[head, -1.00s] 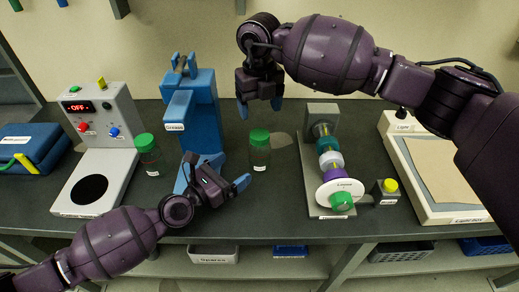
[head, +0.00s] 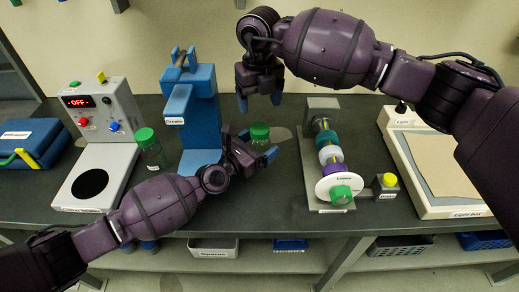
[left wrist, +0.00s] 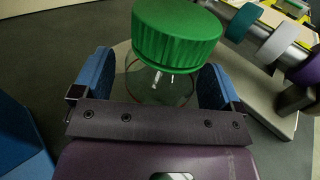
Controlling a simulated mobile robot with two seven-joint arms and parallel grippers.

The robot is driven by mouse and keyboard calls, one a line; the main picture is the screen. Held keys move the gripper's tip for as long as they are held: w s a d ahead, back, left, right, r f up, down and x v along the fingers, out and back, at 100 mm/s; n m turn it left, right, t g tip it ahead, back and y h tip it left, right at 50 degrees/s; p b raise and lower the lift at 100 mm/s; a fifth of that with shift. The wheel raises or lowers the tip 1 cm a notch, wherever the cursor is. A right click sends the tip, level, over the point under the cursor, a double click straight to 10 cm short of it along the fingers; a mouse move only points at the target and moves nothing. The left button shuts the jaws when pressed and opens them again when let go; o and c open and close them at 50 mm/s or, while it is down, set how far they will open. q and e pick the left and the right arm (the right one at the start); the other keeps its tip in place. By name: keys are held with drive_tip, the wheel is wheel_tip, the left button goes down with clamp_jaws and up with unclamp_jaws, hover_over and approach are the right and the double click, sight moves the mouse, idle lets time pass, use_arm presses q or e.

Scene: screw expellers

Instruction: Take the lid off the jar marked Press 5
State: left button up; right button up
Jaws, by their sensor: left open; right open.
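A clear jar with a green lid (head: 260,130) stands on the bench in the middle, partly hidden by my left gripper (head: 256,147). The left wrist view shows its green lid (left wrist: 177,38) large and close, with the glass body (left wrist: 160,85) below it between the two blue fingers. My left gripper is open around the jar below the lid. A second green-lidded jar (head: 150,152) stands further left. I cannot read either jar's label. My right gripper (head: 259,102) is open and empty, hanging above the bench behind the middle jar.
A blue press (head: 205,115) stands behind and left of the middle jar. A grey unit with an "OFF" display (head: 80,101) is at left. A screw expeller with coloured rings (head: 328,150) and a yellow-button box (head: 386,186) are at right, beside a light box (head: 440,205).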

sight(259, 128)
use_arm(q)
drive_tip(key=shift+c, duration=0.4)
drive_tip(key=c, duration=1.5)
clamp_jaws()
use_arm(e)
drive_tip(key=shift+s+f, duration=0.1)
drive_tip(key=shift+f, duration=0.05)
drive_tip(key=m, duration=0.5)
drive_tip(key=shift+a, duration=0.1)
drive_tip(key=m, duration=0.5)
drive_tip(key=shift+m, duration=0.4)
drive_tip(key=m, duration=1.1)
drive_tip(key=shift+f+m, duration=0.15)
drive_tip(key=shift+m, duration=0.25)
drive_tip(key=shift+f, duration=3.75)
